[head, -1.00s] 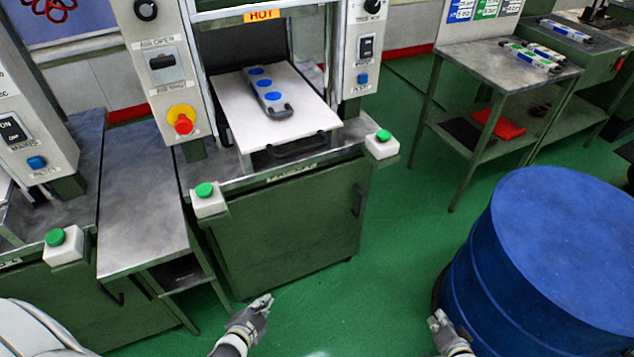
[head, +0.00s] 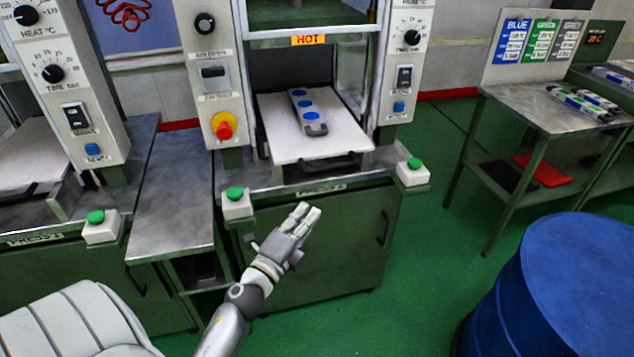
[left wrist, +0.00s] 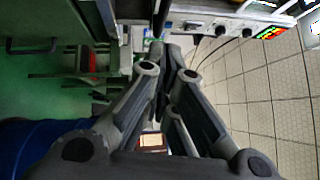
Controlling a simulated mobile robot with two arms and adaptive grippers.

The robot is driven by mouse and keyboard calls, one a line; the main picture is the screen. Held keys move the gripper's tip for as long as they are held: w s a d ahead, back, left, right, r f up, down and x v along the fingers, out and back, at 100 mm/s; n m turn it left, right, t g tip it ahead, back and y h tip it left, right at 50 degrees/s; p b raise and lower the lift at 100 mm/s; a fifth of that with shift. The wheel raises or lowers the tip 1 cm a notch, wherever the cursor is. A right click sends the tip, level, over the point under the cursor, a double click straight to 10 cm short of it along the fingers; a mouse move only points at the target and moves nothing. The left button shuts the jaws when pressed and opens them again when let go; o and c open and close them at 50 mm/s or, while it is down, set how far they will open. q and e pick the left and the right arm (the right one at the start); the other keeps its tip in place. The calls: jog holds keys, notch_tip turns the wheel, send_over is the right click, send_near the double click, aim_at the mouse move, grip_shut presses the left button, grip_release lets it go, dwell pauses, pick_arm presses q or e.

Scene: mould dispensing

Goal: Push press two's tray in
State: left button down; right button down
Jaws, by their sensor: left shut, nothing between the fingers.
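The middle press's white tray (head: 283,142) sticks out of the press opening toward me, with a black handle (head: 328,164) along its front edge. A grey mould (head: 313,127) with three blue round fills lies on the tray, its own dark handle facing me. My left gripper (head: 307,213) is shut and empty, in front of the press and below the tray's front edge in the picture, apart from the handle. In the left wrist view its fingers (left wrist: 172,62) are closed together. My right gripper is out of view.
Green buttons on white boxes (head: 237,203) (head: 412,173) stand at both front corners of the press. A HOT sign (head: 308,40) hangs above the opening. A blue drum (head: 578,285) stands at right; a side table (head: 540,108) is behind it. Green floor is free between.

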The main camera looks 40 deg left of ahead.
pick_arm(q)
jog(key=w+a+r+p, duration=0.1)
jog(key=w+a, duration=0.2)
jog(key=w, duration=0.5)
jog(key=shift+w+a+r+p, duration=0.25)
jog(key=shift+w+r+p, duration=0.05)
jog(key=shift+w, duration=0.1)
jog(key=w+a+b, duration=0.2)
jog(key=w+a, duration=0.3)
jog(key=a, duration=0.2)
jog(key=shift+w+r, duration=0.2)
jog(key=shift+w, duration=0.2)
